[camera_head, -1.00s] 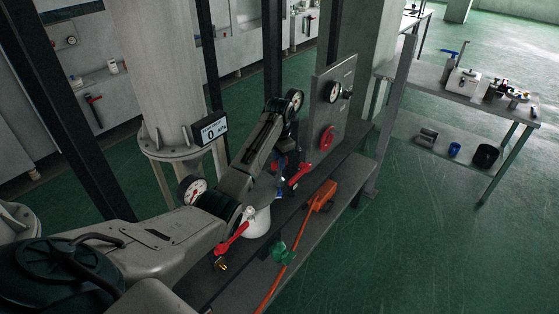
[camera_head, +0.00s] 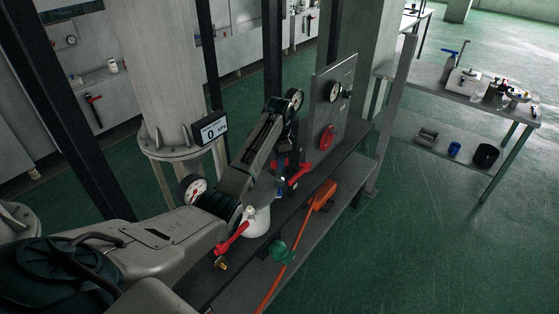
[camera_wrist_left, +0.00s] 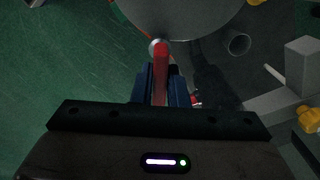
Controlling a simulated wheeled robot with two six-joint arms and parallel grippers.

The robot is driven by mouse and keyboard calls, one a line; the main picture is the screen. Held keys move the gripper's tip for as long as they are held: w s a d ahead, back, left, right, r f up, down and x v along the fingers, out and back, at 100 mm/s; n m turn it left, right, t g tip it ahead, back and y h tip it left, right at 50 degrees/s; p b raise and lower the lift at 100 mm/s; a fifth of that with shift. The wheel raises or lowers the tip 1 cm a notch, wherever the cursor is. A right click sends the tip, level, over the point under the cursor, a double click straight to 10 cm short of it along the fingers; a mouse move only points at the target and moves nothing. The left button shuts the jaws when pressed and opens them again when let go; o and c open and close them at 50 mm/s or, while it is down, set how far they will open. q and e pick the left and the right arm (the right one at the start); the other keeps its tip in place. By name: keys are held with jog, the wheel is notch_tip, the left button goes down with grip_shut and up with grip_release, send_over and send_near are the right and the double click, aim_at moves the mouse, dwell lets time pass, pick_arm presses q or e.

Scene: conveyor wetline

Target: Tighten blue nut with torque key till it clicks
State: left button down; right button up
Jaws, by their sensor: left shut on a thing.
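My left gripper (camera_wrist_left: 160,88) shows in the left wrist view with its blue fingers shut on a red bar-shaped handle (camera_wrist_left: 161,60). The handle ends at a pale round tip near a large grey round part. In the head view the left gripper (camera_head: 282,164) is partly hidden behind my own arm, beside the bench panel. A red handle (camera_head: 299,174) shows just right of it. I cannot make out the torque key's head or a blue nut for certain. My right gripper is out of view.
An upright grey panel (camera_head: 335,105) carries a gauge and a red wheel (camera_head: 327,138). A white rounded body (camera_head: 256,222), a red lever (camera_head: 231,238), a green valve handle (camera_head: 279,251) and an orange tool (camera_head: 322,196) are close by. A digital display (camera_head: 210,129) reads 0.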

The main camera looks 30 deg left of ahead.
pick_arm(q)
jog(key=shift+r, duration=1.35)
dwell(2.0)
jog(key=shift+r, duration=2.45)
